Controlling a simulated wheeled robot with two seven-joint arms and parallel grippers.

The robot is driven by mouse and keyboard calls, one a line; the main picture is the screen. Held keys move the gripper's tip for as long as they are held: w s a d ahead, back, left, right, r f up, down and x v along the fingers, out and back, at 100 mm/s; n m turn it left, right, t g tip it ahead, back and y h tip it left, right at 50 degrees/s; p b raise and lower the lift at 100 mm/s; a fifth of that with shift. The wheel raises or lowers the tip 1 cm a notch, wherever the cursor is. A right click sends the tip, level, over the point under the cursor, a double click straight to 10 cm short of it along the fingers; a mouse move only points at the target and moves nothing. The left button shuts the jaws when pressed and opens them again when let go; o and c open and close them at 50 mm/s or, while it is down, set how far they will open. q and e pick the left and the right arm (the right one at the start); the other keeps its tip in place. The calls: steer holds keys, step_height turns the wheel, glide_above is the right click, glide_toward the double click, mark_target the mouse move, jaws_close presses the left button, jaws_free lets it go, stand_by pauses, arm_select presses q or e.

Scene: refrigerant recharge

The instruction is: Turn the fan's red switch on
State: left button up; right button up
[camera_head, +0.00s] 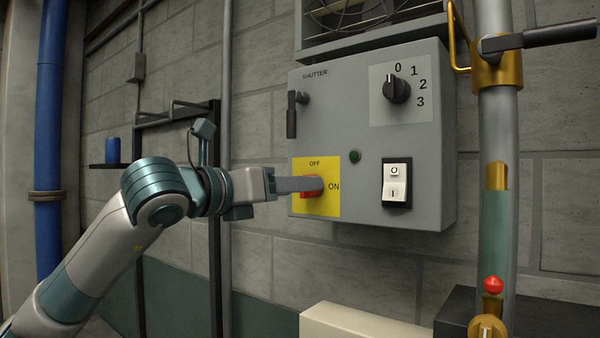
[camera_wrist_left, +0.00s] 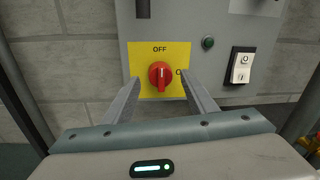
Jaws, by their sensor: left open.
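The red switch (camera_wrist_left: 160,75) is a round rotary knob on a yellow plate marked OFF and ON. In the left wrist view its ridge with a white line stands upright, towards OFF. In the head view the red switch (camera_head: 312,193) is partly hidden by my gripper. It sits low on the left of a grey control box (camera_head: 340,120). My left gripper (camera_head: 320,184) reaches in from the left, in front of the switch. In the wrist view the left gripper (camera_wrist_left: 160,87) is open, with one finger on each side of the knob; contact cannot be told.
The box also carries a black shutter lever (camera_head: 292,115), a numbered dial (camera_head: 396,89), a green indicator (camera_head: 354,156) and a white rocker switch (camera_head: 397,183). A vertical pipe (camera_head: 497,130) with a black-handled valve stands right of the box. A fan (camera_head: 345,15) is above.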

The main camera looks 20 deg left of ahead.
arm_select(q)
steer(key=shift+p+x, duration=0.35)
steer(key=shift+x, duration=0.8)
arm_select(e)
steer(key=shift+d+r, duration=0.25)
steer(key=shift+r, duration=0.4)
arm_select(q)
steer(key=c, duration=1.1)
steer(key=shift+o, duration=0.2)
arm_select(e)
steer(key=shift+a+f, duration=0.1)
